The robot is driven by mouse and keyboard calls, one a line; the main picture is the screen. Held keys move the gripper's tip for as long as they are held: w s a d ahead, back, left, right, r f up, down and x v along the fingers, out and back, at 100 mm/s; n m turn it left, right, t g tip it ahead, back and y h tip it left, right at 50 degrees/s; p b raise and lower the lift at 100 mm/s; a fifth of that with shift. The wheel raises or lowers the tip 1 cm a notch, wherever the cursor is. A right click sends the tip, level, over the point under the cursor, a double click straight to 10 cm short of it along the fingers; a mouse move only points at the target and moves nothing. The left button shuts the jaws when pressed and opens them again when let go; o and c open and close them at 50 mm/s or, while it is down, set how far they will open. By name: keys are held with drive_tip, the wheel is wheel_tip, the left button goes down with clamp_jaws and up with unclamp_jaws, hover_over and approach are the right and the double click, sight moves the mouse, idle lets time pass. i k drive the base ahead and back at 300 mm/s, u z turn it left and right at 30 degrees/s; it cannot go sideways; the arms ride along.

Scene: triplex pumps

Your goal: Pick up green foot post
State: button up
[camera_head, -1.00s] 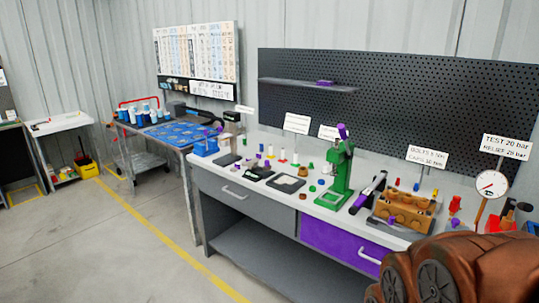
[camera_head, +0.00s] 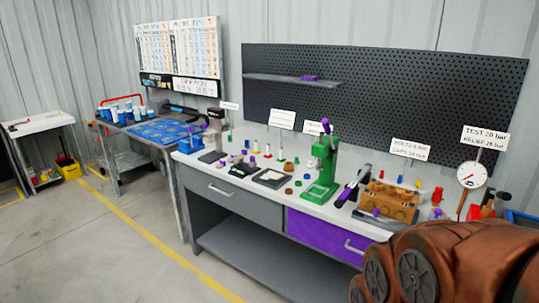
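Several small posts with coloured feet stand on the white-topped workbench (camera_head: 225,171), left of a green hand press (camera_head: 322,170). They are too small for me to tell surely which one is the green foot post. A few small green pieces (camera_head: 298,184) lie just left of the press. My gripper is not in view.
A brown pump block (camera_head: 388,202) and a pressure gauge (camera_head: 472,175) stand at the right of the bench. A dark tray (camera_head: 272,179) lies left of the press. A blue-topped table (camera_head: 160,132) stands beyond the bench's left end. Floor in front is clear.

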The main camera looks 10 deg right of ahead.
sight(281, 159)
drive_tip(key=u, duration=0.15)
drive_tip(key=i, duration=0.25)
drive_tip(key=u, duration=0.95)
drive_tip(key=i, duration=1.55)
drive_tip(key=z, duration=0.3)
drive_tip(key=i, duration=1.4)
drive_tip(key=z, duration=1)
